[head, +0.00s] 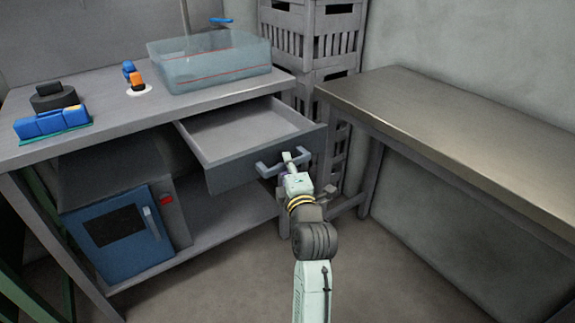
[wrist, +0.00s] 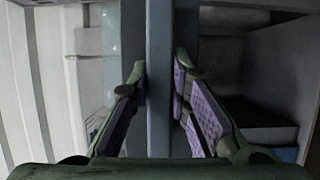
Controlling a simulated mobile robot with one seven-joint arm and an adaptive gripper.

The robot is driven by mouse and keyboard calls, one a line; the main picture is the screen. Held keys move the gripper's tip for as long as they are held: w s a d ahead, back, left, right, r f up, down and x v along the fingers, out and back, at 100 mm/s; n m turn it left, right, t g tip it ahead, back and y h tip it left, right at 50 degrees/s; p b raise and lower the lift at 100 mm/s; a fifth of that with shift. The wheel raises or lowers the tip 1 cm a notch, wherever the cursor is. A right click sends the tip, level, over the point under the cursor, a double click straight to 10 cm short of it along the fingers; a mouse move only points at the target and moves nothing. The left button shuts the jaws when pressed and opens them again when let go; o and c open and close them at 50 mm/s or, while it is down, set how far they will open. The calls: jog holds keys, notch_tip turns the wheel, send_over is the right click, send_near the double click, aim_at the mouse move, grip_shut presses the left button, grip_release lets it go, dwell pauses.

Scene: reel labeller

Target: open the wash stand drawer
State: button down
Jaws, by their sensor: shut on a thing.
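The wash stand drawer (head: 245,129) is pulled out from under the grey bench top, and its inside is empty where I see it. Its front carries a grey-blue bar handle (head: 270,170). My gripper (head: 289,163) is at the right part of that handle. In the wrist view the handle bar (wrist: 160,60) runs top to bottom between the two fingers of my gripper (wrist: 160,92), which are closed on it from both sides. The exact contact at the fingertips is partly hidden in the head view.
A clear water basin (head: 210,65) stands on the bench top (head: 110,107) above the drawer. A blue-doored unit (head: 118,232) sits on the shelf below. Grey crates (head: 320,40) are stacked behind. Another table (head: 450,120) stands to the right. Floor is clear in front.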

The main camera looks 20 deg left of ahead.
jog(key=c, duration=1.5)
grip_release()
jog(key=v, duration=0.7)
jog(key=shift+s+d, duration=0.15)
jog(key=shift+s, duration=0.1)
